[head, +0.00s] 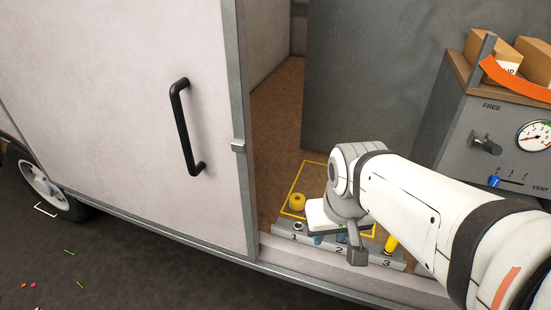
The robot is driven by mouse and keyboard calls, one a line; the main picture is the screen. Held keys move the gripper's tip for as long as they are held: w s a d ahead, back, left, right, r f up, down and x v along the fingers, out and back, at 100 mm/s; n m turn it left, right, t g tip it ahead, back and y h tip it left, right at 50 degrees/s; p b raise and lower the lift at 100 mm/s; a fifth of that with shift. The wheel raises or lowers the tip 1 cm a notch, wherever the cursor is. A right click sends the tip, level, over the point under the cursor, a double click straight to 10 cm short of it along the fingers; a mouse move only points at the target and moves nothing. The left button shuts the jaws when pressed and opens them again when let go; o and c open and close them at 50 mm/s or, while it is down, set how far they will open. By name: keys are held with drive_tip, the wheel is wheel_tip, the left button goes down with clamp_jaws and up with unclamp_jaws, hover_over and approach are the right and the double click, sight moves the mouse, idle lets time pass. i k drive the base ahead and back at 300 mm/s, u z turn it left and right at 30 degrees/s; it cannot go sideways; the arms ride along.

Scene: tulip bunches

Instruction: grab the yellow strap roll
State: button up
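The yellow strap roll (297,202) is a small round yellow roll with a dark centre. It is on the van's floor, just behind the slot marked 1 and inside a yellow outlined rectangle. My gripper (345,240) hangs to the right of the roll, over the grey numbered strip (270,233), and looks apart from it. One grey finger shows pointing down; the rest of the gripper is hidden by the wrist, so its opening does not show. Nothing is seen held.
A yellow cylinder (390,244) stands at slot 3, and blue items (317,240) show near slot 2. The sliding door (130,110) with a black handle (184,128) is at the left. A grey control panel (495,135) with boxes on top is at the right.

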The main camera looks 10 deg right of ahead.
sight(297, 201)
drive_tip(key=z, duration=0.15)
drive_tip(key=i, duration=0.9)
drive_tip(key=u, duration=0.05)
